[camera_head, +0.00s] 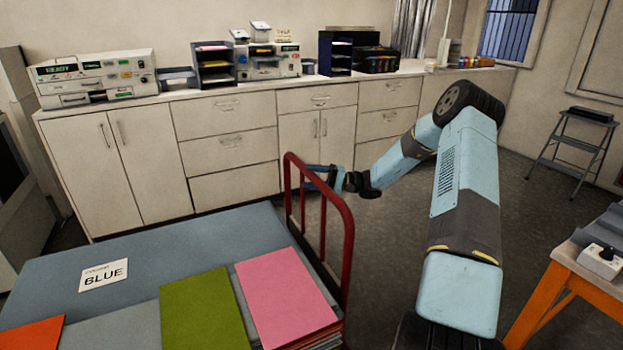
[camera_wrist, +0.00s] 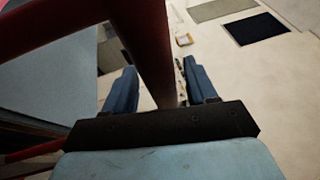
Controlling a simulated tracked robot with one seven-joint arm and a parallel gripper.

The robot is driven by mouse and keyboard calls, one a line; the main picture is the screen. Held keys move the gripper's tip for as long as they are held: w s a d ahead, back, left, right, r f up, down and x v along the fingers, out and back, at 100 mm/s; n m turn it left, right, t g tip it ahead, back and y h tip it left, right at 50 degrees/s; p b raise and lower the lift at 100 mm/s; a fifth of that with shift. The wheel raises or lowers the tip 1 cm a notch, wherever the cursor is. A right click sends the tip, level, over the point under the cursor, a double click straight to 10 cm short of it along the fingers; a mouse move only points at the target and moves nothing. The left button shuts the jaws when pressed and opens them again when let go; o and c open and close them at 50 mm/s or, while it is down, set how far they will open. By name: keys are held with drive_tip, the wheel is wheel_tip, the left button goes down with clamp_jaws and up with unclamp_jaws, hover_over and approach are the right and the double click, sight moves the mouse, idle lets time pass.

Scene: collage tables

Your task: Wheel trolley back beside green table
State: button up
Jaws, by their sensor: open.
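The trolley shows as a red tubular handle (camera_head: 347,225), upright at the right edge of a blue-grey surface. How much of the trolley lies behind or below that surface I cannot tell. My gripper (camera_head: 322,178) is at the far side of the handle, and its fingers are open. In the wrist view a red bar (camera_wrist: 143,40) runs between the two blue fingers of my gripper (camera_wrist: 160,84). Whether the fingers touch it is unclear. I cannot make out a green table.
The blue-grey surface (camera_head: 190,240) bears a "BLUE" card (camera_head: 103,275), a green sheet (camera_head: 205,310) and a pink-topped stack (camera_head: 285,292). White cabinets (camera_head: 235,155) line the back wall. An orange-legged table (camera_head: 545,300) stands right, a step stool (camera_head: 575,150) behind it. Open floor lies between.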

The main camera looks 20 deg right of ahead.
clamp_jaws()
idle(0.4)
drive_tip(key=shift+d+f, duration=0.1)
drive_tip(key=shift+d, duration=0.05)
